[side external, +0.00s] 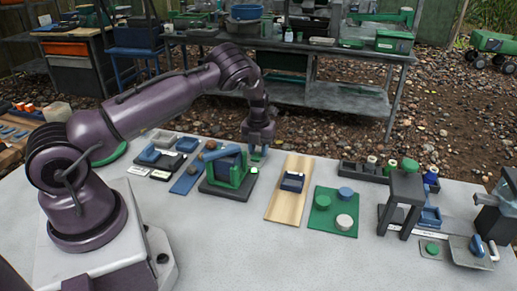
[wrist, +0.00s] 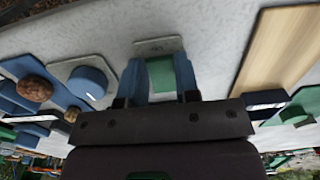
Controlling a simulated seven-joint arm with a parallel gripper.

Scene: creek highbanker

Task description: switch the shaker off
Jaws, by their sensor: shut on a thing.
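My gripper (side external: 258,154) points down at the right of a device that looks like the shaker, a dark blue box in a green frame (side external: 237,174) on a black base. In the wrist view my gripper (wrist: 160,78) has its two blue fingers on either side of a small green piece (wrist: 160,72), and they are shut on it. The green piece looks like a switch handle. Its lower end is hidden, and I cannot tell its setting. A small grey plate (wrist: 158,46) lies on the table just beyond the fingers.
A wooden board (side external: 290,205) with a dark blue-topped box lies to the right, then a green board (side external: 322,222) with round knobs. A blue board (side external: 184,186) with a brown lump lies left. A dark stand (side external: 404,187) is farther right. The front table is clear.

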